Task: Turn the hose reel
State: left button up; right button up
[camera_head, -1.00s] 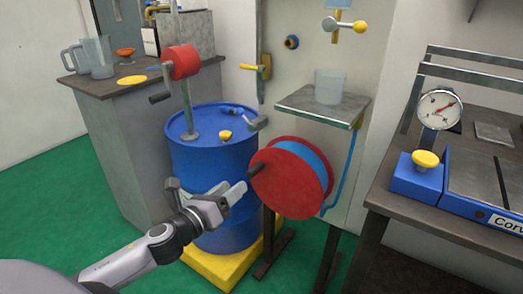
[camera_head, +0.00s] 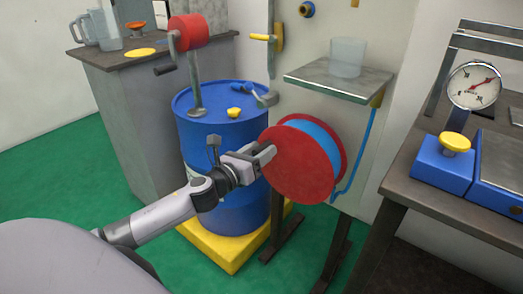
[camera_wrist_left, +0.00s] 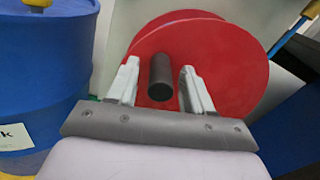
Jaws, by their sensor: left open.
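The hose reel (camera_head: 305,165) has red round side plates with a blue hose wound between them. It is mounted below a small metal shelf, and its red face also fills the left wrist view (camera_wrist_left: 225,60). A dark cylindrical handle (camera_wrist_left: 161,77) sticks out from that face. My left gripper (camera_head: 268,152) is at the reel's left side, in front of the face. In the left wrist view the open fingers (camera_wrist_left: 160,85) stand on either side of the handle, with gaps visible on both sides. In the head view the gripper hides the handle. My right gripper is not in view.
A blue barrel (camera_head: 222,130) on a yellow base (camera_head: 215,248) stands close left of the reel. The metal shelf (camera_head: 340,82) holds a clear cup (camera_head: 347,58) above it. A bench with a gauge (camera_head: 474,85) is at right.

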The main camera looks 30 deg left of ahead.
pick_arm(q)
jog(key=shift+w, duration=0.5)
grip_shut()
jog(key=shift+r, duration=0.1)
